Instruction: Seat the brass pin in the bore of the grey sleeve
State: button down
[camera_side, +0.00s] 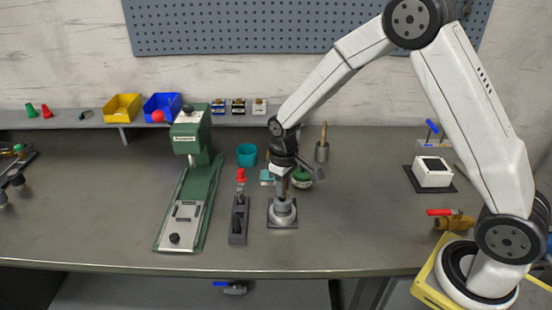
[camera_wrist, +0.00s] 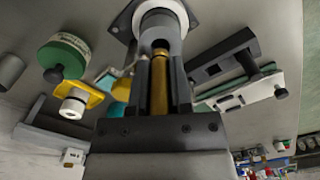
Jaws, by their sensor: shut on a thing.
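The grey sleeve (camera_side: 283,213) stands upright on a dark square plate in the middle of the bench in the side view. It shows at the top of the wrist view (camera_wrist: 161,22). My gripper (camera_side: 284,180) points down right above the sleeve. In the wrist view my gripper (camera_wrist: 161,72) is shut on the brass pin (camera_wrist: 160,88), which lies between the two dark fingers, in line with the sleeve. The pin's far end is at the sleeve's near end. I cannot tell whether the tip is inside the bore. The pin is hidden in the side view.
A dark clamp block (camera_side: 239,218) stands close to the left of the sleeve, with a green press (camera_side: 190,150) farther left.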

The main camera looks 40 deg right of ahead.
jog(key=shift+f, duration=0.6)
jog(key=c, duration=0.5)
grip_release()
jog(key=shift+c, duration=0.2)
jog(key=shift+r, duration=0.2)
notch_tip(320, 180, up, 13)
jog(key=shift+f, duration=0.1)
dwell(0.6)
jog(key=s+f+m+t, duration=0.1)
jog(key=s+f, duration=0.1)
jog(key=s, duration=0.6)
jog(key=s+d+f+m+t, duration=0.1)
jog(key=s+f, duration=0.2)
jog(key=s, duration=0.5)
jog(key=shift+d+f+t, duration=0.2)
jog(key=shift+f+t, duration=0.1)
